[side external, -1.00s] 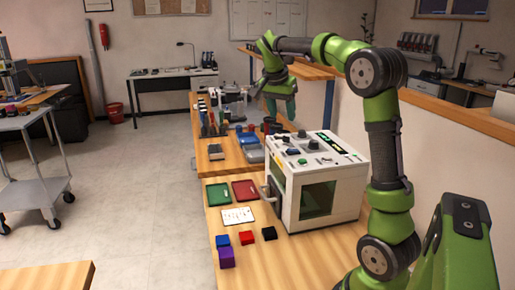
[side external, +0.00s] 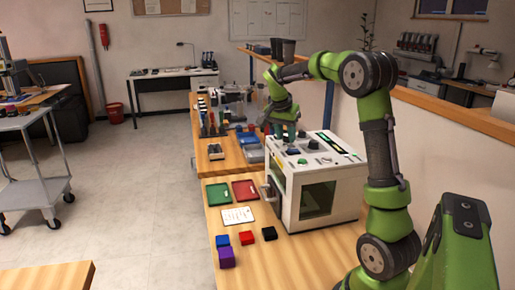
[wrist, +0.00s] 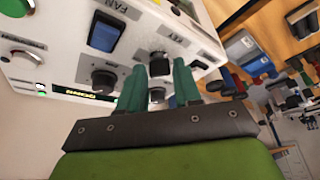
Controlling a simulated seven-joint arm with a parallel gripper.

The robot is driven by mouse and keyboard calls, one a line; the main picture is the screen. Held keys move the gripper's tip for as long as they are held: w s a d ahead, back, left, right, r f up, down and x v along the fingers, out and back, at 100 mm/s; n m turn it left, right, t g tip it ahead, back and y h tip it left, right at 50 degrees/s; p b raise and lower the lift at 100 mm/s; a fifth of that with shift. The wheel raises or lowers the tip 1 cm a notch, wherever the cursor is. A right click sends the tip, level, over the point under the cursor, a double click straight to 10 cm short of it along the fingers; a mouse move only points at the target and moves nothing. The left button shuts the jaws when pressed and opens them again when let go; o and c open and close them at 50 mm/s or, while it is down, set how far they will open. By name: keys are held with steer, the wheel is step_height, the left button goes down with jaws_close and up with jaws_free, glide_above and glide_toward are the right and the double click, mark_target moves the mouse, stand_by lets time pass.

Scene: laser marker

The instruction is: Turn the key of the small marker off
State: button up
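The small marker (side external: 318,185) is a white box with a window in its front and knobs and switches on its top panel. It also shows in the wrist view (wrist: 52,62). My gripper (side external: 287,133) is over the far left part of that panel, pointing down. In the wrist view its two green fingers (wrist: 159,82) are apart. A dark knob or key (wrist: 160,63) shows between them; I cannot tell whether they touch it. Beside it is a blue rocker switch (wrist: 104,34) labelled FAN. A round black knob (wrist: 104,80) is to the left, near a lit green display.
On the front table are a green tray (side external: 218,193), a red tray (side external: 245,190), a white card (side external: 237,216) and several small coloured blocks (side external: 227,257). Bins and tools (side external: 250,153) stand on the table behind the marker. A wall shelf (side external: 290,58) is behind the arm.

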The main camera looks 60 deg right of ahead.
jaws_close()
steer(key=shift+n, duration=0.3)
steer(key=n+t, duration=0.1)
steer(key=n, duration=0.1)
steer(key=shift+s+r+n, duration=0.1)
steer(key=shift+n, duration=0.3)
steer(key=n+t, duration=0.1)
steer(key=n, duration=0.2)
steer(key=shift+s+d+n+t+y, duration=0.1)
steer(key=shift+n+t+y, duration=0.2)
steer(key=shift+t, duration=0.1)
steer(key=n+y, duration=0.1)
steer(key=n, duration=0.1)
steer(key=n+t, duration=0.1)
steer(key=n, duration=0.2)
steer(key=shift+d+y, duration=0.15)
steer(key=shift+y, duration=0.25)
steer(key=n+y, duration=0.1)
steer(key=n, duration=0.2)
steer(key=n+y, duration=0.1)
steer(key=n, duration=0.1)
steer(key=shift+s+d+n+t, duration=0.1)
steer(key=shift+n+t, duration=0.3)
steer(key=shift+o, duration=2)
jaws_free()
